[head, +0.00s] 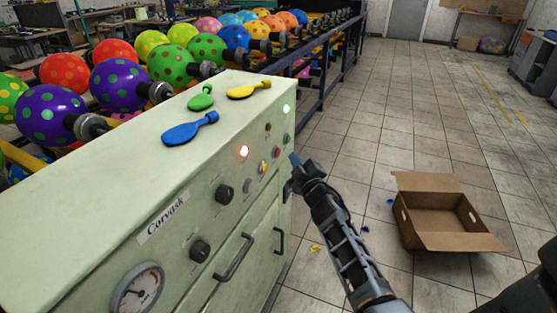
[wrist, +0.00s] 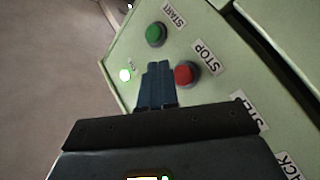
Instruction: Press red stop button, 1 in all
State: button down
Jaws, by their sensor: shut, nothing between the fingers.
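The red stop button (wrist: 185,75) sits on the green panel beside a STOP label in the wrist view. In the head view it appears as a small red spot (head: 277,152) on the cabinet's front. My gripper (wrist: 157,70) is shut and empty. Its blue-grey fingertips lie just left of the red button in the wrist view. In the head view my gripper (head: 294,160) is close to the panel's right end, just right of the button. Whether the fingers touch the panel or button cannot be told.
A green START button (wrist: 155,34) is close by, and a lit lamp (wrist: 125,75) is left of the fingers. Flat balloons lie on top. An open cardboard box (head: 440,220) stands on the floor.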

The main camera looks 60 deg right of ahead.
jog(key=shift+w+a+b, duration=0.15)
jog(key=shift+w+b, duration=0.2)
jog(key=shift+w, duration=0.55)
dwell(1.4)
jog(key=shift+w, duration=0.4)
jog(key=shift+w+b, duration=0.55)
jog(key=shift+b, duration=0.15)
dwell(0.6)
jog(key=shift+s, duration=0.1)
jog(key=shift+s+p, duration=0.8)
jog(key=shift+s, duration=0.1)
jog(key=shift+s, duration=0.1)
jog(key=shift+s+d+p, duration=0.2)
jog(key=shift+s+p, duration=1.8)
jog(key=shift+s, duration=0.4)
